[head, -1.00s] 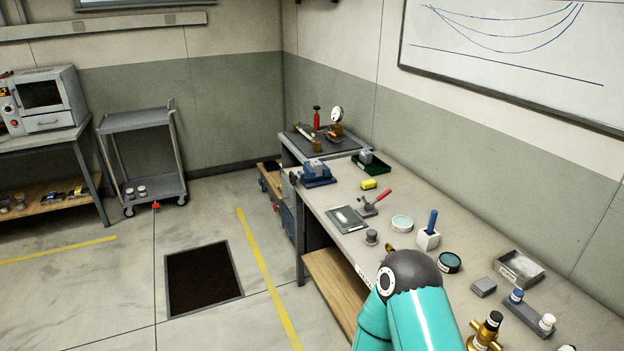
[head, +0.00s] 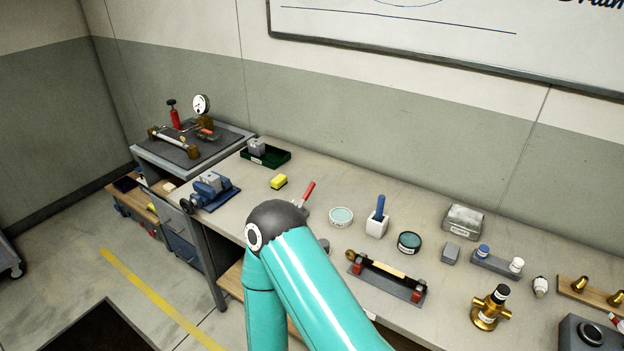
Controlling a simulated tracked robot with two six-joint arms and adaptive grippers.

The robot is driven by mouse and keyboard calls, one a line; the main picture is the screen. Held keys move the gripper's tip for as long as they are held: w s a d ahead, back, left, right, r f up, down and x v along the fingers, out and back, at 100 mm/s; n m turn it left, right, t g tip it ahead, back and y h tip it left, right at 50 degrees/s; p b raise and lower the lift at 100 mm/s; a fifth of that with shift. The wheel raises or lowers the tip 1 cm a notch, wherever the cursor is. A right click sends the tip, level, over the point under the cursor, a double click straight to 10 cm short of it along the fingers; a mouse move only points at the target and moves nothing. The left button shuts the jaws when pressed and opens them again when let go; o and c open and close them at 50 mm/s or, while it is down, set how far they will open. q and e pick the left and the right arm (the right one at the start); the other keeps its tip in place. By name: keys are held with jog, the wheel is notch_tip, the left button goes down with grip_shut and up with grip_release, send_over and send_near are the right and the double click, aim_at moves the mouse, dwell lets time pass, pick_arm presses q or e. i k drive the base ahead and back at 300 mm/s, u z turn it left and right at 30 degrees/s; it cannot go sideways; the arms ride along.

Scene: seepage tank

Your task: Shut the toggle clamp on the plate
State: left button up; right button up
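The toggle clamp shows only in part on the workbench, just past the top of my teal arm. Its red handle (head: 308,191) slants up and to the right, and a bit of grey metal shows at its foot. The plate and most of the clamp's base are hidden behind my arm's dark rounded joint. I cannot tell from here how the clamp's tip sits over the plate. Neither gripper shows in the head view; only links of one arm are seen.
The workbench (head: 410,218) is crowded. A round dish (head: 341,217), white holder (head: 377,225), grey fixture (head: 388,280) and brass valve (head: 490,308) are to the right.

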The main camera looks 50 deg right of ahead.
aim_at(311, 186)
jog(key=z, duration=0.45)
jog(key=i, duration=1)
jog(key=z, duration=0.7)
jog(key=k, duration=0.85)
jog(key=z, duration=0.2)
jog(key=i, duration=0.9)
jog(key=u, duration=0.1)
